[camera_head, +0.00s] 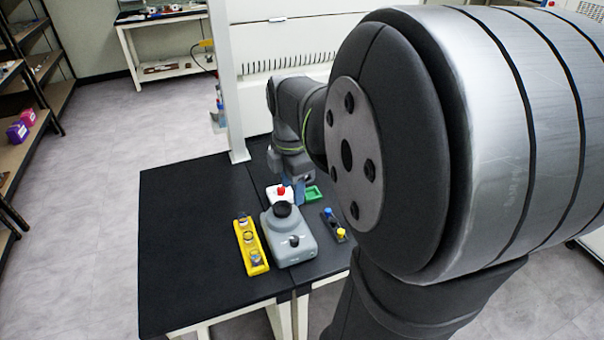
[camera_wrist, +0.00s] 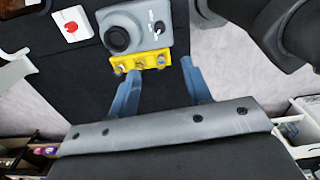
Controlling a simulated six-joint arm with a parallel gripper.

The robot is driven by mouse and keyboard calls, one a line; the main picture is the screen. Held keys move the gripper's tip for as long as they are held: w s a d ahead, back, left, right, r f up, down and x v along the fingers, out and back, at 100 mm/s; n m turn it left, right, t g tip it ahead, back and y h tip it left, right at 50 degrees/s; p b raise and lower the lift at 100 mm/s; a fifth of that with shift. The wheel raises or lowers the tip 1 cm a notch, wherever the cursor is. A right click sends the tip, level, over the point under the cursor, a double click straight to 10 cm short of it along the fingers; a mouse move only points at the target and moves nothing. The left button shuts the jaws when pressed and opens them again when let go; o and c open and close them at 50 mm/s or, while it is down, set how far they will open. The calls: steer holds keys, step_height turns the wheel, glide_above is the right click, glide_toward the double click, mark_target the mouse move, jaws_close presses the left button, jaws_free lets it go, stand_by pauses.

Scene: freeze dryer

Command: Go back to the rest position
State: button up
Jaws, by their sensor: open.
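My gripper (camera_wrist: 160,95) shows in the wrist view with its two blue-grey fingers spread apart and nothing between them. A yellow rack (camera_wrist: 152,60) with several small vials lies beyond the fingertips, and a grey freeze dryer unit (camera_wrist: 137,28) with a dark round top stands behind it. In the head view the freeze dryer unit (camera_head: 290,240) stands on the black table, with the yellow rack (camera_head: 250,248) along its left side. My gripper is mostly hidden behind my arm in the head view.
A white box with a red button (camera_head: 281,192), a green tray (camera_head: 312,193) and a dark holder with blue and yellow tops (camera_head: 335,224) surround the unit. A white post (camera_head: 226,90) rises at the table's back. The black table's left part (camera_head: 190,230) is clear.

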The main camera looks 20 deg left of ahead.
mark_target(294, 238)
stand_by(0.4)
step_height(294, 238, down, 18)
steer(key=shift+r, duration=0.25)
stand_by(0.3)
